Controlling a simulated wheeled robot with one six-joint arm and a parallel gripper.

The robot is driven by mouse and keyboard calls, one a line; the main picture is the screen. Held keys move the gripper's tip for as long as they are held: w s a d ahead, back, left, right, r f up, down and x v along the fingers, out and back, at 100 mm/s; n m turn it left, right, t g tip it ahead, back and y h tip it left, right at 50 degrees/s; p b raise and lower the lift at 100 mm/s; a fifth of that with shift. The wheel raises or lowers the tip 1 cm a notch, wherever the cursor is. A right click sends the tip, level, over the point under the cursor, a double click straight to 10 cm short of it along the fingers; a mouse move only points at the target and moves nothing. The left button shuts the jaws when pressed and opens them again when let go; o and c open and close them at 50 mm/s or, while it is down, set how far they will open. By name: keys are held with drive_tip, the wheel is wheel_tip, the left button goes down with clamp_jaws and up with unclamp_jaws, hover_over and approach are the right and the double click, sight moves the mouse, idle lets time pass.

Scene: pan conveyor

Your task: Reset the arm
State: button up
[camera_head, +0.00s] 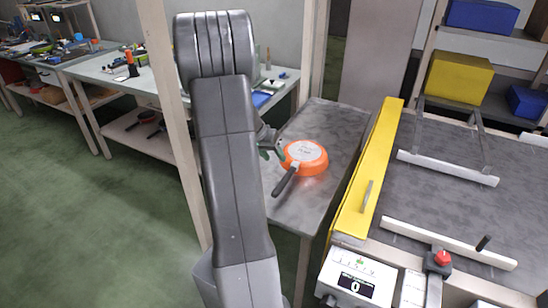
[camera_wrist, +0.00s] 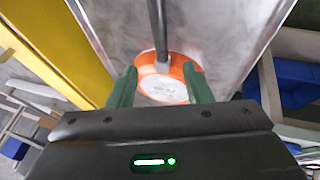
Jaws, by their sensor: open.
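An orange pan (camera_head: 318,167) with a pale round face bearing a label and a dark handle lies on a small grey table (camera_head: 308,206). Its handle points toward the lower left in the head view. My gripper (camera_head: 272,147) is just left of the pan, partly hidden behind my arm. In the wrist view, the two green fingers of my gripper (camera_wrist: 160,80) are spread apart and nothing is clamped in them. The pan (camera_wrist: 188,62) shows between and beyond the fingers, its handle pointing up. I cannot tell whether a finger touches it.
A yellow guard (camera_head: 367,172) and the grey conveyor (camera_head: 440,210) with white rails stand right of the table. A workbench (camera_head: 140,82) with tools stands behind at left. Green floor is clear at left.

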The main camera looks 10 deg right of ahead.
sight(287, 175)
drive_tip(key=x, duration=1.2)
drive_tip(key=shift+d+f, duration=0.1)
drive_tip(key=shift+f, duration=0.25)
drive_tip(key=shift+r, duration=2.1)
